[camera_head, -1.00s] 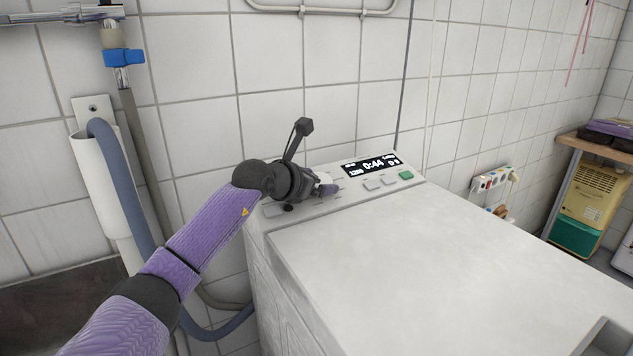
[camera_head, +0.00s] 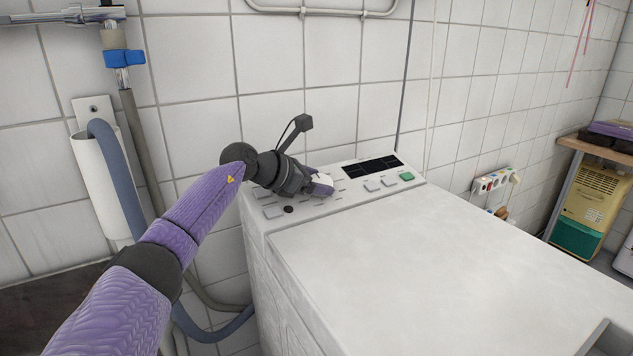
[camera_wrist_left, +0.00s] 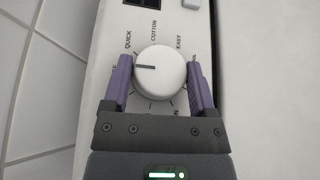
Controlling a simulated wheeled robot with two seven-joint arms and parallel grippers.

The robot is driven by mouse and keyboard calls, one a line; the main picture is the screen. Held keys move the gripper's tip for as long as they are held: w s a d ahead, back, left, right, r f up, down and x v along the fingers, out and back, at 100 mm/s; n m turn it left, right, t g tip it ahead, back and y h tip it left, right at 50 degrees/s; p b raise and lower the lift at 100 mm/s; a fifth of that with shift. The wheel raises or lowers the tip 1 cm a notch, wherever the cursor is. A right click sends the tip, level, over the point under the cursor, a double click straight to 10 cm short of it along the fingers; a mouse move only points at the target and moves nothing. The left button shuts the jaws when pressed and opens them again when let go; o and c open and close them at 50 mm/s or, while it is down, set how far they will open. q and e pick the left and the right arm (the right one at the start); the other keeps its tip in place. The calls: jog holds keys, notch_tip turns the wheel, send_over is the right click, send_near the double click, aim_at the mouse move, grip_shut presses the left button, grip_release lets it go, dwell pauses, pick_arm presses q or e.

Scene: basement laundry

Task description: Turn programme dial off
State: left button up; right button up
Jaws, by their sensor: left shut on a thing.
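The programme dial (camera_wrist_left: 160,78) is a round white knob on the washing machine's control panel (camera_head: 345,203). In the left wrist view its dark pointer line points left, just below the QUICK label, towards a label mostly hidden by a finger. My left gripper (camera_head: 316,186) is shut on the dial, with one purple finger on each side of it. In the head view the dial is mostly hidden by the gripper. The display (camera_head: 372,166) is dark. My right gripper is not in view.
The white machine top (camera_head: 420,255) is bare and wide. A tiled wall stands close behind the panel. Hoses and a white pipe (camera_head: 103,175) are at left. A power strip (camera_head: 494,180) is on the wall at right, near a shelf with containers (camera_head: 590,205).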

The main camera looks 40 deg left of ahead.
pick_arm(q)
jog(key=o, duration=1)
jog(key=shift+s, duration=0.1)
